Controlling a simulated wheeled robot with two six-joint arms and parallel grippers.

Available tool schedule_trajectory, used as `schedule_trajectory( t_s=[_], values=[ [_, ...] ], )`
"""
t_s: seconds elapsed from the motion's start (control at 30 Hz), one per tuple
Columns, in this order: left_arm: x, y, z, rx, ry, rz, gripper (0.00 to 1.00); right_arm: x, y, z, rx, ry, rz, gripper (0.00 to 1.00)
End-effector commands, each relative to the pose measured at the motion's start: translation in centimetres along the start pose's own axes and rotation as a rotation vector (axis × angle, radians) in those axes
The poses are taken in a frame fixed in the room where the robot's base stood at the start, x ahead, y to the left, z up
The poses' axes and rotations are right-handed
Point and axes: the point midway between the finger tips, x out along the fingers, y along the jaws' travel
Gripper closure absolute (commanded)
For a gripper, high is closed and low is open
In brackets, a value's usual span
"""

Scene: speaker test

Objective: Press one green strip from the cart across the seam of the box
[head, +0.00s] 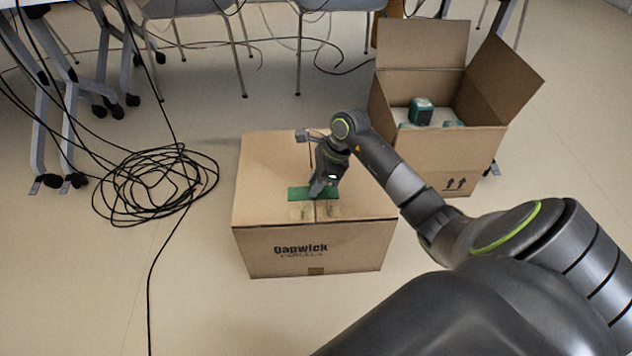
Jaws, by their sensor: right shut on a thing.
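The closed cardboard box (262,180) stands on the floor in the middle of the head view. Its seam runs from front to back along the top. One green strip (299,193) lies crosswise over the seam, near the front of the top. My right gripper (317,192) is shut on the green strip from above, at the seam. The gripper covers part of the strip, so I cannot tell if the strip lies flat all along. My left gripper is not in view. The cart does not show.
An open cardboard box (452,155) with teal-and-white items (421,111) stands behind to the right. A coil of black cable (155,185) lies on the floor at the left. Chairs and table legs stand at the back. The floor in front of the closed box is clear.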

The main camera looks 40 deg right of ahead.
Motion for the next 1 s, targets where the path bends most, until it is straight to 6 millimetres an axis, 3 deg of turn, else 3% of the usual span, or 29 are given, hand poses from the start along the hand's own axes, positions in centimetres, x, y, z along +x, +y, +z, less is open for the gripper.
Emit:
schedule_trajectory(
  t_s=[0.3, 0.33, 0.53, 1.0],
  values=[
    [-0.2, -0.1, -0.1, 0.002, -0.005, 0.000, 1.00, 0.1, 0.0, -0.1, 0.002, 0.001, 0.002, 0.96],
    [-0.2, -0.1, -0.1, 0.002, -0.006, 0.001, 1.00, 0.1, 0.0, -0.1, 0.002, 0.001, 0.002, 0.75],
    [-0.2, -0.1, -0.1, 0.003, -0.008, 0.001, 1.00, 0.1, 0.0, -0.1, 0.001, 0.001, 0.001, 0.51],
    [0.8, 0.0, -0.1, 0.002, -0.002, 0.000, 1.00, -1.1, 0.0, 0.5, 0.000, 0.000, -0.001, 0.51]
  ],
)
